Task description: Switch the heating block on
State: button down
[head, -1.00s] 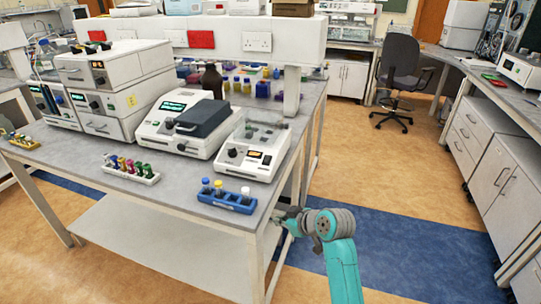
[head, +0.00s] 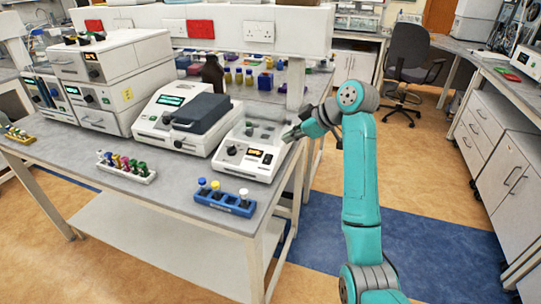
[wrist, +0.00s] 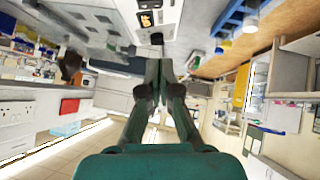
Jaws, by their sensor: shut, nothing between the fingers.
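The heating block looks to be the white unit (head: 246,172) at the right end of the bench, with a dark knob (head: 231,150) and a small orange display (head: 254,152) on its sloping front. A dark switch-like part (head: 267,158) sits beside the display. My gripper (head: 289,136) is shut and empty at the unit's right edge, around its top height. Contact cannot be told. In the wrist view the closed fingers (wrist: 160,66) point towards a white panel with an orange display (wrist: 146,18) and a black round part (wrist: 157,38).
A white instrument with a dark lid (head: 200,113) stands left of the heating block. A blue rack (head: 224,201) with capped vials and a white tube rack (head: 127,171) lie in front. A brown bottle (head: 212,74) and a shelf post (head: 296,84) stand behind. Floor right of the bench is open.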

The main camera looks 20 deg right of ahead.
jog(key=shift+w, duration=0.1)
dwell(0.3)
send_over(264, 160)
jog(key=s+d, duration=0.1)
jog(key=s, duration=0.2)
notch_tip(264, 160, down, 7)
jog(key=shift+r, duration=0.2)
jog(key=f, duration=0.3)
jog(key=shift+w+d, duration=0.15)
jog(key=shift+w, duration=0.15)
jog(key=shift+w+f, duration=0.1)
jog(key=shift+f, duration=0.5)
jog(key=shift+f, duration=0.3)
jog(key=shift+d, duration=0.1)
jog(key=shift+r, duration=0.2)
